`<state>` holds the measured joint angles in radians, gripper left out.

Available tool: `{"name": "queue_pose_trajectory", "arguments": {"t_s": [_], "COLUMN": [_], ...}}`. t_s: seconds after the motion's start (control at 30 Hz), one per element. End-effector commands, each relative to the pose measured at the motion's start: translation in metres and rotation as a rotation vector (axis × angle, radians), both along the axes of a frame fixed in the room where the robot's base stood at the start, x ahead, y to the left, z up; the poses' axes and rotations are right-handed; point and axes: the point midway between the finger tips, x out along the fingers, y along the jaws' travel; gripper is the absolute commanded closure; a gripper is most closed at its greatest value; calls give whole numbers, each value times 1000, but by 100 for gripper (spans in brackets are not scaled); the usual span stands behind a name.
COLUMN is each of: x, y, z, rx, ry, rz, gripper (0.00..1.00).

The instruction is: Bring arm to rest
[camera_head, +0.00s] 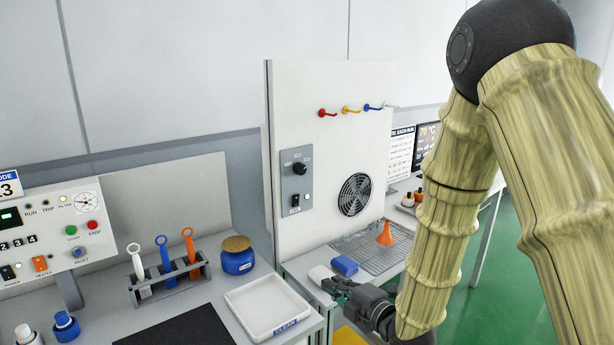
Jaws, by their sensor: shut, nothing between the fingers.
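My arm comes down from the upper right of the head view, its links covered in a bamboo-like pattern. My gripper (338,287) is at the lower middle, its dark fingers pointing left. It is shut with nothing in it. Whether the fingertips touch the white block I cannot tell. My wrist partly hides the bench below.
A rack (170,287) with several coloured-handled tools and a blue jar (238,262) stand left. A tall white panel (325,75) with hooks and a fan rises behind. An orange funnel (386,236) stands on a wire grid (375,262). Green floor (490,275) lies right.

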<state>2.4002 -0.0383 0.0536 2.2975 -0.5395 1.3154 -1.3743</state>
Motion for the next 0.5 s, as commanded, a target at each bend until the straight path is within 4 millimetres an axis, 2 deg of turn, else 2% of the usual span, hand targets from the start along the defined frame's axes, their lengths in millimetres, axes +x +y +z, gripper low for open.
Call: {"name": "queue_pose_trajectory", "arguments": {"t_s": [0.27,0.37,0.5], "x": [-19,-33,-67], "y": [-22,-32,-54], "z": [-68,-103,-167], "rx": [94,143,238], "ry": [238,358,584], "rz": [-113,-179,-325], "gripper": [100,100,100]}}
